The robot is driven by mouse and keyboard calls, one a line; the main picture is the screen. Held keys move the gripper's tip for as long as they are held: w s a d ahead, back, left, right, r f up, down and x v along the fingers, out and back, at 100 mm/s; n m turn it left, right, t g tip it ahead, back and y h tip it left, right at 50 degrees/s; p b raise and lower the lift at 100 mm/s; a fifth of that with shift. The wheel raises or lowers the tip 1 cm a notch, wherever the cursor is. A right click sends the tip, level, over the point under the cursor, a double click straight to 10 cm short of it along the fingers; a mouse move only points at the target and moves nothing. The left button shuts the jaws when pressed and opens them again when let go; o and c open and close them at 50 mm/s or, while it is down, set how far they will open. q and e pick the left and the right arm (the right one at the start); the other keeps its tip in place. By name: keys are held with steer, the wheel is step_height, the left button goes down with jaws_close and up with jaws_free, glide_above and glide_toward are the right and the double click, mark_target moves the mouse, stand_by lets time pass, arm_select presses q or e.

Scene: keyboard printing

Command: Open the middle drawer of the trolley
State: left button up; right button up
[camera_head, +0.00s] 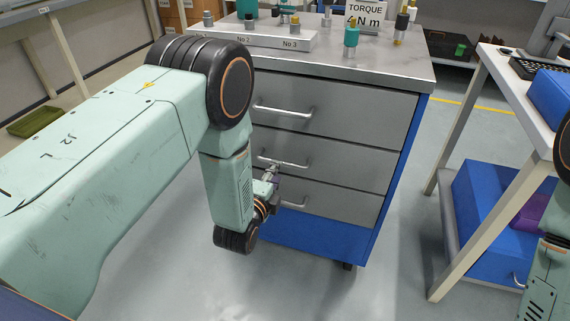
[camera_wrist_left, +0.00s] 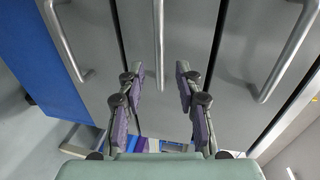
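The trolley (camera_head: 421,104) is blue and grey, with three grey drawers facing me, all flush with its front. The middle drawer (camera_head: 345,168) has a bar handle (camera_head: 291,165), partly hidden by my left arm and gripper. My left gripper (camera_head: 273,174) is at this handle. In the left wrist view, my left gripper (camera_wrist_left: 160,82) is open, with one finger on each side of the middle handle (camera_wrist_left: 158,38). The fingers look apart from the bar. My right arm shows only at the right edge of the head view, and its gripper is out of sight.
The top drawer handle (camera_head: 283,111) and bottom drawer handle (camera_head: 293,204) lie above and below. Tools and a labelled block (camera_head: 262,39) stand on the trolley top. A table (camera_head: 500,85) with blue boxes stands to the right. The floor (camera_head: 310,285) before the trolley is clear.

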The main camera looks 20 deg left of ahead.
mark_target(284, 163)
arm_select(q)
steer(key=shift+b+x, duration=1.3)
steer(key=shift+x, duration=2.15)
jaws_close()
